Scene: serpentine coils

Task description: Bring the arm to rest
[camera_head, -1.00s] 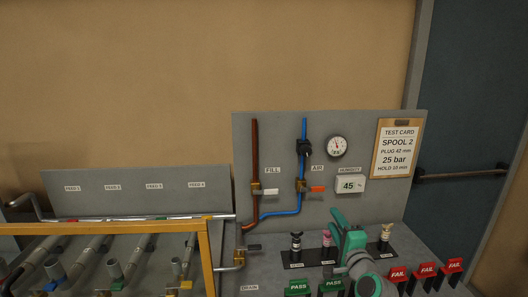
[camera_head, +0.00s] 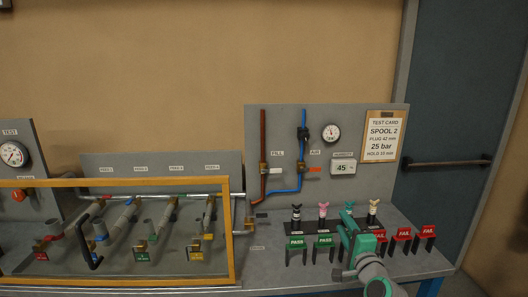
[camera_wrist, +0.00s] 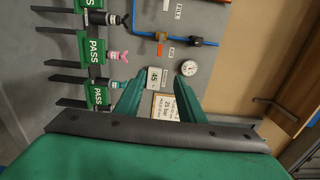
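My gripper (camera_wrist: 158,97) shows in the wrist view as two green fingers set apart, with no object between them; the grey panel shows through the gap. In the head view my green and grey arm rises from the bottom right, and my gripper (camera_head: 348,218) is over the bench, near the row of small plugs and PASS and FAIL tags. Whether it touches any of them cannot be told.
Green PASS tags (camera_head: 296,243) and red FAIL tags (camera_head: 402,234) stand on the bench (camera_head: 275,271) close to my arm. Plugs stand on a black strip (camera_head: 311,227) behind. A yellow frame (camera_head: 232,237) encloses pipes at left. A door (camera_head: 460,120) is at right.

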